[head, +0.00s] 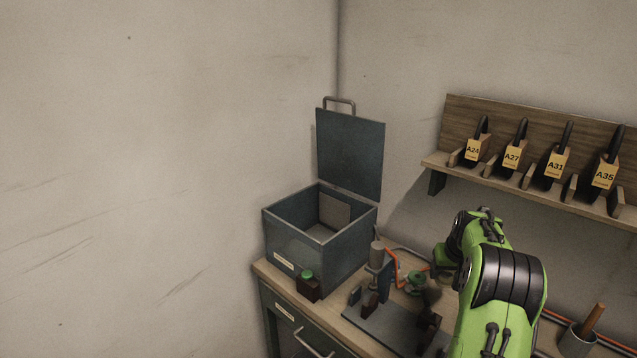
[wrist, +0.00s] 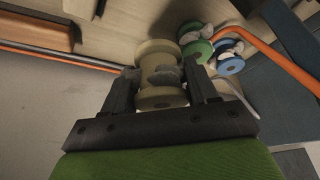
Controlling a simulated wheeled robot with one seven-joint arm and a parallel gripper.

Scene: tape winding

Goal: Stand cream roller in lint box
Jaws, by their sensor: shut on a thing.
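The cream roller (wrist: 157,98) is a pale spool with wide end flanges and grey lint around its middle, seen in the wrist view. My gripper (wrist: 160,74) is shut on it, one dark finger on each side. In the head view I cannot make out the cream roller behind my green arm. The lint box (head: 314,258) is a blue-grey open-topped box at the left end of the bench, with its lid (head: 350,153) raised. Its label is too small to read. The gripper is right of the box, apart from it.
A green roller (wrist: 195,49) and a blue roller (wrist: 231,65), both with lint, are close to my gripper, by an orange rod (wrist: 265,48). A grey fixture (head: 377,285) and a green-buttoned block (head: 308,286) stand before the box. A tool shelf (head: 432,163) hangs at right.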

